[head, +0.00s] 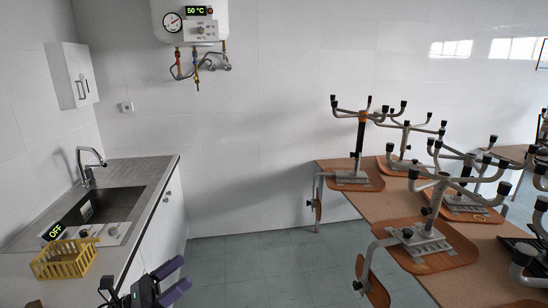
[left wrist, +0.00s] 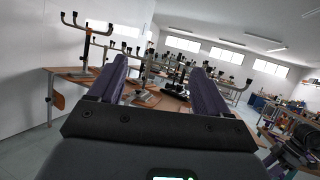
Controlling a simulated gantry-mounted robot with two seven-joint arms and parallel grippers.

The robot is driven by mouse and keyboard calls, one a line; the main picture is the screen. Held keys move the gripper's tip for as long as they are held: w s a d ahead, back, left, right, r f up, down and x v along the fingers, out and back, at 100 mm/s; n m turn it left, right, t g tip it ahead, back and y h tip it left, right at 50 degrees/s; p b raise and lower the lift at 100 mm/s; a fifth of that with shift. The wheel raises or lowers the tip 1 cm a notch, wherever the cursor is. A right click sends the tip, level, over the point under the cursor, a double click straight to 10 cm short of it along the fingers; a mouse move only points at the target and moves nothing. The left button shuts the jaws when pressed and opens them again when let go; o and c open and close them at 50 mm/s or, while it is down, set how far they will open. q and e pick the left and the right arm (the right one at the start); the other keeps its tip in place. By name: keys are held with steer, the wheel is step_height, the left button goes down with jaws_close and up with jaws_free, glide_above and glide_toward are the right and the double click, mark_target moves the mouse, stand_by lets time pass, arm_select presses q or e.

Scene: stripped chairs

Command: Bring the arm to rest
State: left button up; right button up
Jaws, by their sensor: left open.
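My left gripper (head: 173,282) is low in the head view, just right of the counter's front edge. Its two purple fingers are apart with nothing between them. In the left wrist view the open fingers (left wrist: 160,85) point out toward the tables with the upturned chairs, which are well beyond the fingertips.
A counter with a sink (head: 95,205) stands at the left, with a yellow basket (head: 64,259) near its front. Upturned chairs (head: 420,240) rest on wooden tables (head: 385,205) at the right. A boiler (head: 190,20) hangs on the wall. The tiled floor (head: 260,265) between is clear.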

arm_select(q)
steer(key=w+d+r+n+t+h, duration=0.1)
steer(key=d+r+n+t+h, duration=0.15)
steer(key=r, duration=0.25)
steer(key=w+a+f+n+t+y, duration=0.3)
steer(key=w+f+n+t+y, duration=0.15)
steer(key=w+n+y, duration=0.4)
steer(key=w+a+f+n+g+y, duration=0.2)
steer(key=a+f+n+g+y, duration=0.4)
steer(key=a+f+n+y, duration=1.05)
steer(key=s+a+f+n+g, duration=0.1)
steer(key=s+f+n+g, duration=0.35)
steer(key=s+n, duration=0.4)
steer(key=s+a+f+n+g, duration=0.25)
steer(key=s+n+g, duration=0.25)
steer(key=n, duration=0.6)
steer(key=s+d+f+m, duration=0.2)
steer(key=s+d+f, duration=0.5)
steer(key=s+d, duration=0.45)
steer(key=s+d+r+h, duration=0.15)
steer(key=s+d, duration=0.35)
steer(key=s, duration=0.7)
steer(key=s+d+r+h, duration=0.15)
steer(key=s+d, duration=0.35)
steer(key=s, duration=0.6)
step_height(320, 180, up, 27)
steer(key=p, duration=2.7)
steer(key=shift+f+m, duration=0.15)
steer(key=shift+m, duration=0.15)
